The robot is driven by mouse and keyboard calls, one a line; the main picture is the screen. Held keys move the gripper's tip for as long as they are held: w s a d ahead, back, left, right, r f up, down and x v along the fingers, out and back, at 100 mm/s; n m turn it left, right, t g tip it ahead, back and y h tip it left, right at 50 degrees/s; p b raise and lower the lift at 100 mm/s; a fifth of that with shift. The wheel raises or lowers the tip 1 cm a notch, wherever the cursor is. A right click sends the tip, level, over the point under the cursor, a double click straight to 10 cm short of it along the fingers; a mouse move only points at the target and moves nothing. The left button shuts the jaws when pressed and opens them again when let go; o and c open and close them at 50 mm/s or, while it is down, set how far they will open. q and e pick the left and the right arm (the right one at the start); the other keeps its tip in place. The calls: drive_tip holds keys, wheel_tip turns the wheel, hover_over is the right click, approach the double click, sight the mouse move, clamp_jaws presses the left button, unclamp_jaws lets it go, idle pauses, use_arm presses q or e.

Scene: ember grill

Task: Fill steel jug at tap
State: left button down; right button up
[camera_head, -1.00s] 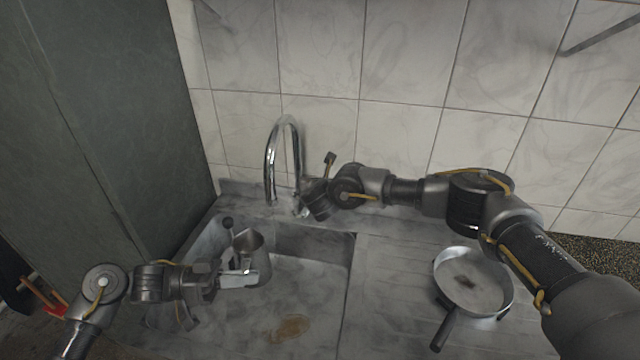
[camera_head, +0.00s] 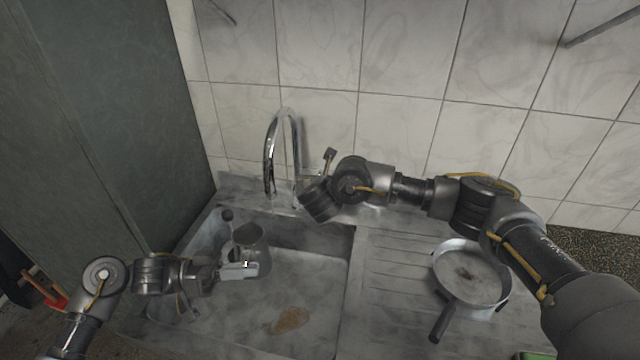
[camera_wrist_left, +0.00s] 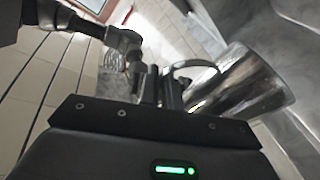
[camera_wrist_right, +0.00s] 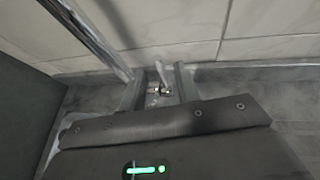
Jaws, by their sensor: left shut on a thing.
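The steel jug (camera_head: 252,248) is upright over the left part of the sink, in front of and a little left of the tap's spout. My left gripper (camera_head: 246,269) is shut on the jug's handle. The jug and handle (camera_wrist_left: 184,66) also show in the left wrist view. The chrome tap (camera_head: 268,155) arches up behind the sink. My right gripper is at the tap's base, its tips mostly hidden in the head view. In the right wrist view my right gripper (camera_wrist_right: 159,88) is open, its fingers on either side of the tap's small lever (camera_wrist_right: 161,76).
The stone sink (camera_head: 330,285) has a brown stain (camera_head: 288,320) on its floor. A pan (camera_head: 470,274) lies on the ridged drainboard (camera_head: 385,290) to the right, below my right arm. A tiled wall (camera_head: 400,50) closes the back and a dark cabinet (camera_head: 130,110) the left.

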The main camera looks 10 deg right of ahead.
drive_tip(key=d+v, duration=0.1)
drive_tip(key=v, duration=0.5)
drive_tip(key=shift+s+a+r, duration=0.25)
drive_tip(key=shift+s+a, duration=0.2)
drive_tip(key=shift+a, duration=0.05)
